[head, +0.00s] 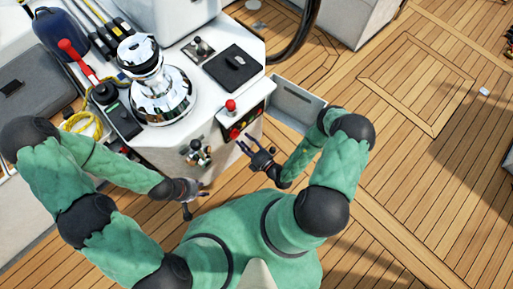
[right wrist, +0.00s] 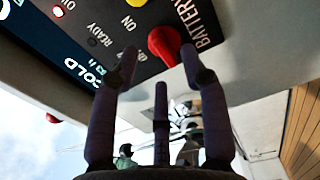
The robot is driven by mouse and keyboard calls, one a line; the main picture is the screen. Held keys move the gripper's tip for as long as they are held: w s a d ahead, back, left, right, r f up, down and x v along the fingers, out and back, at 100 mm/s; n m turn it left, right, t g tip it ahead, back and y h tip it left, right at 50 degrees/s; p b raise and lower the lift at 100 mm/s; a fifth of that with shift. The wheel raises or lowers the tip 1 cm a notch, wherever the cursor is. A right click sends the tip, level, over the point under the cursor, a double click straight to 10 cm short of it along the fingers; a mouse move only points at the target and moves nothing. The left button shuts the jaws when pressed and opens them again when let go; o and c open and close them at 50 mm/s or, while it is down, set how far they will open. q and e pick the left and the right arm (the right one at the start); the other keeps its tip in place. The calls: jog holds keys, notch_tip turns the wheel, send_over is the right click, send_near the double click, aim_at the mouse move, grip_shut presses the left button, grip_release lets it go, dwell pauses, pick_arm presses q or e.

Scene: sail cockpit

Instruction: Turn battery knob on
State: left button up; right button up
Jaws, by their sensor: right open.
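The battery knob (right wrist: 165,42) is red and sits on a dark panel beside the printed word BATTERY, with ON printed near it. In the head view, a red knob (head: 235,133) shows on the front panel of the white console, and I take it to be the same one.
A yellow knob (right wrist: 137,3) is on the same panel. A chrome winch (head: 160,92) and a red-handled lever (head: 76,60) are further left. An open grey bin (head: 291,103) is at right; wooden deck beyond is mostly clear.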

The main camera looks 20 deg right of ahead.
jog(key=v, duration=0.8)
jog(key=shift+s, duration=0.3)
jog(key=shift+d, duration=0.1)
jog(key=s+a+r+n+g+y+p, duration=0.1)
jog(key=s+a+r+n+g+y, duration=0.2)
jog(key=s+a+n+g+y, duration=0.35)
jog(key=s+a+r+n+g+y+p, duration=0.1)
jog(key=s+a+r+n+g+y, duration=0.15)
jog(key=a+n+g, duration=0.75)
jog(key=s+d+n+g+h, duration=0.45)
jog(key=s+n, duration=0.25)
jog(key=n, duration=0.7)
jog(key=w+d+r+n+t+h+p, duration=0.2)
jog(key=w+d+r+n+t+h, duration=0.2)
jog(key=w+n, duration=0.7)
jog(key=n+h, duration=0.2)
jog(key=n, duration=0.4)
jog(key=shift+d+h, duration=0.2)
jog(key=shift+h, duration=0.15)
